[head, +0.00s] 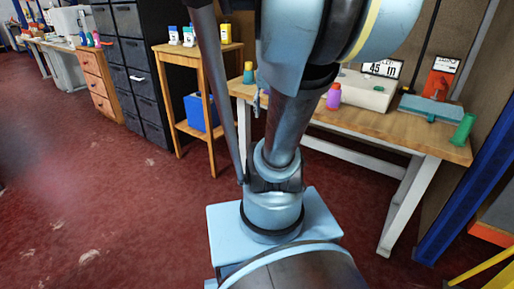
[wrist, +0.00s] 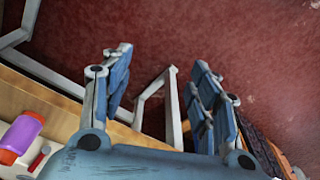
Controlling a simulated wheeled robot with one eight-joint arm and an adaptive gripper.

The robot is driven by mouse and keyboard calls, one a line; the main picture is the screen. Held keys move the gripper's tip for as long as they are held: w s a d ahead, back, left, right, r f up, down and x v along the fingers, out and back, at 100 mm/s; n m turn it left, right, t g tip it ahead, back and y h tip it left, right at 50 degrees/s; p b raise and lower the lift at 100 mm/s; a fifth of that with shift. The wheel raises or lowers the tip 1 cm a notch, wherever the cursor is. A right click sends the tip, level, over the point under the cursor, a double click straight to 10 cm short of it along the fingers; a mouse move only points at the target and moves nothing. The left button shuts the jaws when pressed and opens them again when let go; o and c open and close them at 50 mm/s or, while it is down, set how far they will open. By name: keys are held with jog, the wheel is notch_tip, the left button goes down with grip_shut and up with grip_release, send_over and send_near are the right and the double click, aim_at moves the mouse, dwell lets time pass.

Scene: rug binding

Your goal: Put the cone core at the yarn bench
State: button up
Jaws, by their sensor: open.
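My gripper (wrist: 160,62) is open in the wrist view, with nothing between its fingers. It is over the edge of a wooden bench (head: 433,148), facing the red floor. A purple cylinder with orange-red ends (wrist: 22,135) lies on that bench left of my gripper, apart from it. A purple piece with a red top (head: 333,97) stands on the bench in the head view. A green cylinder (head: 463,129) is near the bench's right end. I cannot tell which piece is the cone core. Several coloured pieces (head: 92,40) are by benches at far left; I cannot tell which is the yarn bench.
A wooden stand (head: 168,58) holds several small bottles, with a blue box (head: 202,113) on its lower shelf. Dark drawers (head: 143,83) and a wooden drawer unit (head: 97,84) stand left of it. A blue post (head: 478,165) is at right. The red floor at left is clear.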

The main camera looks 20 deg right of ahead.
jog(key=s+a+f+n, duration=0.4)
jog(key=s+a+f, duration=0.2)
jog(key=s+f, duration=0.2)
jog(key=shift+s+a+f+n+t, duration=0.15)
jog(key=shift+s+f+n+t, duration=0.2)
jog(key=shift+f, duration=0.5)
dwell(0.3)
